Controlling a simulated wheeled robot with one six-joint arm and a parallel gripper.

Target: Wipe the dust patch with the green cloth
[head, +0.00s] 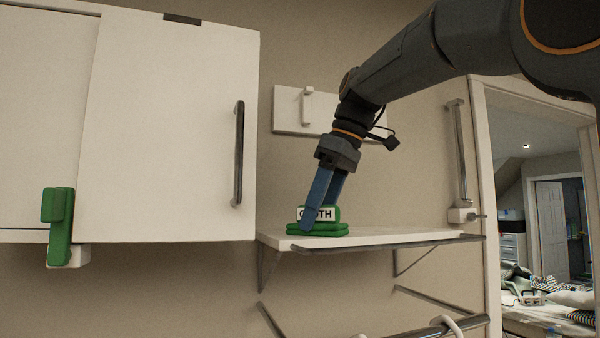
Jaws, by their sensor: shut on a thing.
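The green cloth (329,234) is a folded green pad with a white label reading "CLOTH". It sits at the left end of a white wall shelf (400,239). My gripper (322,215) reaches down from the upper right, and its blue fingers are shut on the cloth. One finger covers part of the label. The cloth appears to be on or just over the shelf top; I cannot tell if it touches. I cannot make out a dust patch in this view.
A white cabinet (170,130) with a dark vertical handle stands left of the shelf. A green object (58,225) is at its lower left. A rail (440,328) runs below the shelf. A doorway (540,200) opens at right. The shelf's right part looks clear.

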